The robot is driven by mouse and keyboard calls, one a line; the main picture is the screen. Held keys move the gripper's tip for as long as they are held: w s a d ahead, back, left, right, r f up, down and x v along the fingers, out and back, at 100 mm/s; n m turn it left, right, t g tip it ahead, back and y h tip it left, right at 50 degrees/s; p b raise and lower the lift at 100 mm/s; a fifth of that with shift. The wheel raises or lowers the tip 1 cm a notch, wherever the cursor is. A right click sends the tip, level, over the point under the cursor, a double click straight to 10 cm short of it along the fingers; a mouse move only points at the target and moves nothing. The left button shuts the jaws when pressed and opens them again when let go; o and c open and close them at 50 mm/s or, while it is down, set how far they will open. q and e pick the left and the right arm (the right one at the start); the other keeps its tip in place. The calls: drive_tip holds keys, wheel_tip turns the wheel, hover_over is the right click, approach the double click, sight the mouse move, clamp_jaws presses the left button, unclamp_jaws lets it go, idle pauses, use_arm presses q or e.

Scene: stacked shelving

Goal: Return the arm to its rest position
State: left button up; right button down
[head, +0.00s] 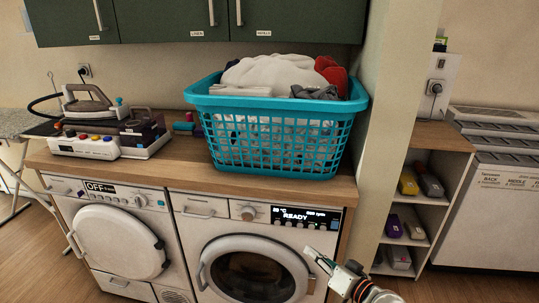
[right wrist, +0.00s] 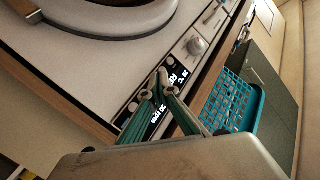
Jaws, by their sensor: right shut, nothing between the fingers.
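My right gripper (head: 318,258) is in front of the right-hand washing machine (head: 190,230), low and near its right edge. In the right wrist view its two green fingers (right wrist: 160,82) come together at the tips with nothing between them. Behind them is the machine's control panel with a lit display (head: 307,217) reading READY. I cannot tell from these views whether the fingertips touch the machine. Part of my right arm shows at the bottom of the head view. My left gripper is not in view.
A teal laundry basket (head: 275,103) heaped with clothes stands on the wooden counter (head: 190,178). An iron station (head: 85,147) sits to its left. A small shelf (head: 440,138) with several items stands right of the wall edge. Floor shows at the right.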

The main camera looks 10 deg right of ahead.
drive_tip(key=s+a+f+n+g+h+p, duration=0.1)
drive_tip(key=s+a+f+n, duration=0.1)
drive_tip(key=s+f, duration=0.45)
drive_tip(key=s+a+f+n+g+h+p, duration=0.1)
drive_tip(key=s+f, duration=0.2)
drive_tip(key=s, duration=0.7)
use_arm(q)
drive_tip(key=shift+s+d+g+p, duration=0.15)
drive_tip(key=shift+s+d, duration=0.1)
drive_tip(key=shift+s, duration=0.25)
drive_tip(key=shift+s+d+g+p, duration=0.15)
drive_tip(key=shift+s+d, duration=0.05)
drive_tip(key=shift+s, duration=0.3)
use_arm(e)
drive_tip(key=s+d+f+n+h, duration=0.1)
drive_tip(key=s+d, duration=0.1)
drive_tip(key=s, duration=0.4)
drive_tip(key=s+d+f+n+g+h, duration=0.1)
drive_tip(key=s+f+h, duration=0.1)
drive_tip(key=s, duration=0.5)
drive_tip(key=shift+d+f+n+g, duration=0.2)
drive_tip(key=shift+d+n+g, duration=0.1)
drive_tip(key=shift+d+n, duration=0.1)
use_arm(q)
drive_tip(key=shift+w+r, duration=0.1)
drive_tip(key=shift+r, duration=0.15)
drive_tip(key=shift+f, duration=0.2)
